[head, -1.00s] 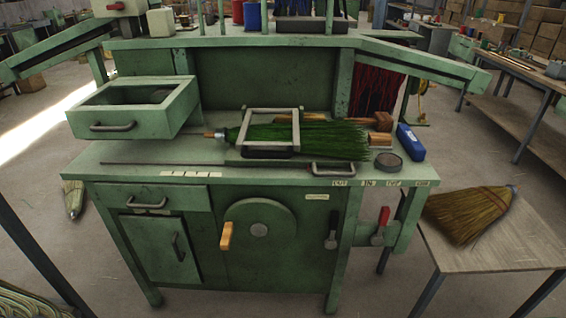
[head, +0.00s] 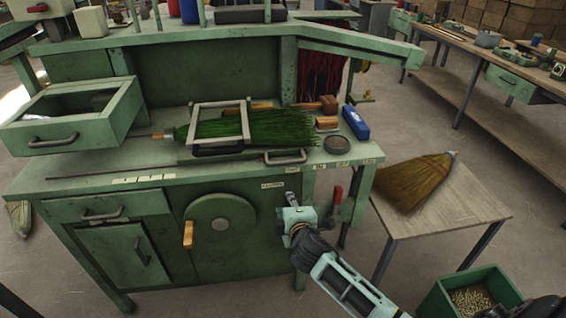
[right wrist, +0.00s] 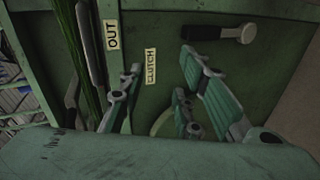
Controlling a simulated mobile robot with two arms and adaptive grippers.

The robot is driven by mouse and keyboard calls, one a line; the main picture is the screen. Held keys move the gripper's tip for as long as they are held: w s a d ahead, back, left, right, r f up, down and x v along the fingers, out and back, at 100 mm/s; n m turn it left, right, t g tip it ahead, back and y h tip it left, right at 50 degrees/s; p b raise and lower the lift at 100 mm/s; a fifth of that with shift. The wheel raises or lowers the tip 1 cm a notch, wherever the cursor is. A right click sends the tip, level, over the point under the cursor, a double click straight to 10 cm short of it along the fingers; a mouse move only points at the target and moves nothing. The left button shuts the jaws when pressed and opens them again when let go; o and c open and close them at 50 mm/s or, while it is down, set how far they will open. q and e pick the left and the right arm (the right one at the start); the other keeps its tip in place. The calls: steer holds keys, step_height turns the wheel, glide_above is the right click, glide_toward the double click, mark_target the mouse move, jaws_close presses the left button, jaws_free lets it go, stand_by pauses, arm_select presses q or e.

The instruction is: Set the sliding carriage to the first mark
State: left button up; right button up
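The sliding carriage appears to be the pale metal frame (head: 248,122) over a green-bristled broom (head: 275,128) on the green bench top. A grey loop handle (head: 285,157) lies at its front right. Small pale marks (head: 143,179) sit along the front edge at left. My right gripper (head: 292,207) is in front of the bench's front panel, below and apart from the handle. In the right wrist view its teal fingers (right wrist: 165,85) are spread and empty. A CLUTCH label (right wrist: 150,66) and black lever (right wrist: 215,33) show beyond them. My left gripper is out of view.
An open drawer box (head: 75,118) stands at the bench's left. A disc with a wooden crank (head: 188,235) and a red-handled lever (head: 336,197) are on the front. A blue box (head: 355,122) sits at right. A side table holds a straw broom (head: 415,182).

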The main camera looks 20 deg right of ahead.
steer(key=t, duration=0.2)
glide_toward(283, 165)
steer(key=shift+n+h, duration=0.3)
steer(key=shift+n, duration=0.1)
steer(key=shift+a+x, duration=0.15)
steer(key=shift+x, duration=1.95)
steer(key=shift+a+x, duration=0.1)
steer(key=shift+x, duration=2)
steer(key=shift+w+r, duration=0.1)
jaws_close()
